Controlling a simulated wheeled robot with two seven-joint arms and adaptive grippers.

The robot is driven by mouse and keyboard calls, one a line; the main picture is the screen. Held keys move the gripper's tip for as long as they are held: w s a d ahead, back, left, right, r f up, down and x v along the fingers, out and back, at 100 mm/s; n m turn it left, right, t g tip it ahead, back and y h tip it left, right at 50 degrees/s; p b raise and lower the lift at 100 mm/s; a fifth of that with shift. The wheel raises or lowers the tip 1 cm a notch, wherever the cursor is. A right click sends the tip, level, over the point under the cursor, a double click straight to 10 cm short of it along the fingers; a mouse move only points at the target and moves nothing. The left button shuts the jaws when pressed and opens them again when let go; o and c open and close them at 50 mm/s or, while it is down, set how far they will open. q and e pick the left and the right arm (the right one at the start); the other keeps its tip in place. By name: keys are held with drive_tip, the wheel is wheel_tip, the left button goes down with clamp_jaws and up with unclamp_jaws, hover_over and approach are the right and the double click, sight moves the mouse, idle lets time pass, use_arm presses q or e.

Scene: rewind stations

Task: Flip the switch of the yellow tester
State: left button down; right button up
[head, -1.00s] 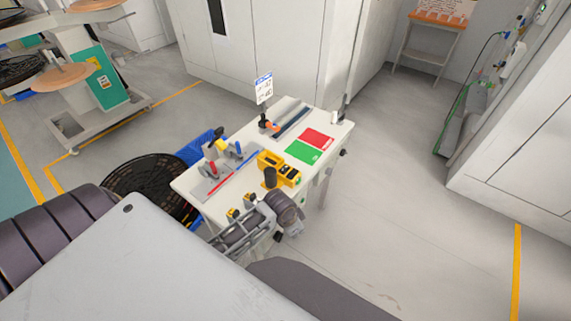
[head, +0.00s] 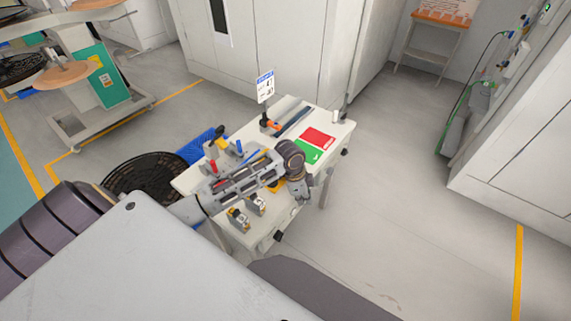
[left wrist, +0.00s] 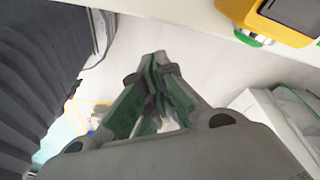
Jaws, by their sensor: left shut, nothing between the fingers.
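The yellow tester (head: 274,187) stands on the white table and is mostly hidden behind my left arm in the head view. In the left wrist view, part of its yellow body (left wrist: 291,35) shows at the top right, with a green round part under its edge. I cannot make out the switch. My left gripper (head: 304,198) is at the table's near right edge, just right of the tester. In the left wrist view its fingers (left wrist: 157,68) are together and empty, apart from the tester and over the floor beyond the table's edge. My right gripper is in neither view.
The white table (head: 185,183) also holds a green mat (head: 307,152) and a red mat (head: 319,136), clamps with red and blue handles, and a sign on a stand (head: 265,87). The floor to the right is clear.

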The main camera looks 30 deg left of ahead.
use_arm(q)
drive_tip(key=w+a+r+m, duration=0.1)
drive_tip(key=a+r, duration=0.1)
drive_tip(key=r, duration=0.1)
drive_tip(key=w+a+r+m, duration=0.1)
drive_tip(key=w+a+r, duration=0.1)
drive_tip(key=r, duration=0.1)
drive_tip(key=w+a+r+m+g, duration=0.1)
drive_tip(key=w+a+r, duration=0.1)
drive_tip(key=a, duration=0.1)
drive_tip(key=shift+r+m, duration=0.4)
drive_tip(key=w+a+r+m, duration=0.2)
drive_tip(key=a+r, duration=0.5)
drive_tip(key=r, duration=0.4)
drive_tip(key=shift+a+m+g, duration=0.25)
drive_tip(key=shift+m+g, duration=0.05)
drive_tip(key=shift+g, duration=0.1)
drive_tip(key=shift+w+f, duration=0.1)
drive_tip(key=shift+f, duration=0.05)
drive_tip(key=p+x, duration=0.1)
drive_tip(key=x, duration=1.1)
drive_tip(key=shift+f, duration=0.95)
drive_tip(key=shift+f+h, duration=0.1)
drive_tip(key=shift+h, duration=0.2)
